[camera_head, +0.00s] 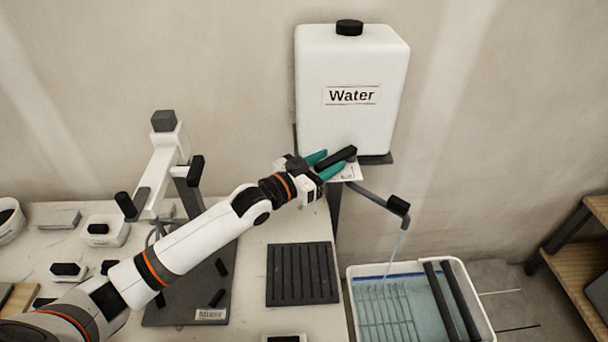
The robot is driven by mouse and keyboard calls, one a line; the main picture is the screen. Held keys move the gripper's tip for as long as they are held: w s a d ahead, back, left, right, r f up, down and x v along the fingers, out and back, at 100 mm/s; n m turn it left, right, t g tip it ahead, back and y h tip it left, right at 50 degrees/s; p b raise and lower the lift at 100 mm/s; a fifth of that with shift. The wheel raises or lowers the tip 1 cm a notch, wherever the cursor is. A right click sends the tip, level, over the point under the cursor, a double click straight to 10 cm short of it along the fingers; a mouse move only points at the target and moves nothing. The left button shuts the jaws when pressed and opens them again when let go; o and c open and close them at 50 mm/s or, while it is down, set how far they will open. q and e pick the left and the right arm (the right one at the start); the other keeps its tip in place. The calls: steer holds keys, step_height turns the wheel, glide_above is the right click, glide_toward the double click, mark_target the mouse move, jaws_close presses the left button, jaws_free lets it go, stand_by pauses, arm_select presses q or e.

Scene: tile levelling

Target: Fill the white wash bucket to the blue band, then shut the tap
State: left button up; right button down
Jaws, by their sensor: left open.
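The white wash bucket (484,307) stands at the lower right with pale blue water (400,306) in it. A thin blue line, likely the blue band (376,277), shows on its far inner wall, close to the water's edge; I cannot tell the exact gap. A thin water stream (397,245) runs from the dark spout (398,205) into the bucket. The tap's black lever (338,157) sits below the white water tank (352,65). My left gripper (326,164) is open, its teal fingers on either side of the lever; contact is unclear. My right gripper is out of view.
A rack and two dark bars (438,300) are at the bucket. A black ribbed mat (302,274) lies on the bench beside it. A white and grey stand labelled Mixer (160,165) is behind my left arm. A wooden shelf (575,262) stands at far right.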

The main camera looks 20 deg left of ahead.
arm_select(q)
steer(key=b+v, duration=0.2)
steer(key=v, duration=0.7)
steer(key=shift+s+a, duration=0.2)
steer(key=shift+s, duration=0.1)
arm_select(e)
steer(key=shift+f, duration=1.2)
